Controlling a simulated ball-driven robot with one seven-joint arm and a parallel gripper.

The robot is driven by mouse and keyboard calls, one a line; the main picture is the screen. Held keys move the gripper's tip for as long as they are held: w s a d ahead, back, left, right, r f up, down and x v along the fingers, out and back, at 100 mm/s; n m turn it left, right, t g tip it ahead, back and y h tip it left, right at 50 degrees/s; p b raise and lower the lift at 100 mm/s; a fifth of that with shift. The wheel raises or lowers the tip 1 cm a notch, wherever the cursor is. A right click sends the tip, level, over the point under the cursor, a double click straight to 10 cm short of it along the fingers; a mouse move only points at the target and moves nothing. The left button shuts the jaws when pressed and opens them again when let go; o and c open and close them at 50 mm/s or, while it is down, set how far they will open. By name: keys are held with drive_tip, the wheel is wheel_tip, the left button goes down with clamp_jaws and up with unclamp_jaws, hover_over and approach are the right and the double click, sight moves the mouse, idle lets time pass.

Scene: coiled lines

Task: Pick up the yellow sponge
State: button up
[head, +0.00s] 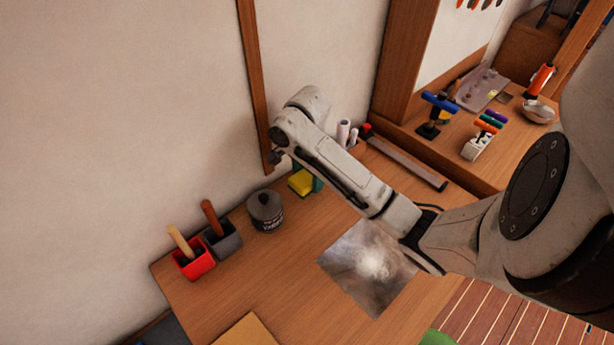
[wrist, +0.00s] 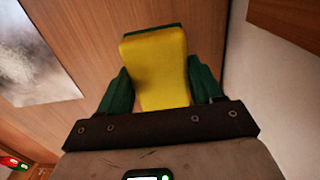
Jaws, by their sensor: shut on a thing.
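The yellow sponge (head: 301,181) with a dark green side shows in the head view below the end of my arm, near the wall at the back of the wooden table. In the wrist view the sponge (wrist: 158,68) lies between the two green fingers of my gripper (wrist: 160,90), which is shut on it. In the head view one green finger of my gripper (head: 317,185) shows beside the sponge; the rest is hidden behind my arm. I cannot tell whether the sponge touches the table.
A dark grey can (head: 266,212) stands just left of the sponge. A grey pot (head: 222,238) and a red pot (head: 195,260) hold wooden-handled tools. White cylinders (head: 344,132) stand behind my arm. A shiny grey sheet (head: 368,267) lies on the table (head: 285,280). The wall is close.

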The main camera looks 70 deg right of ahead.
drive_tip(key=s+a+r+p, duration=0.4)
drive_tip(key=s+a+r, duration=0.5)
drive_tip(key=shift+s+a+r, duration=0.2)
drive_tip(key=shift+a, duration=0.15)
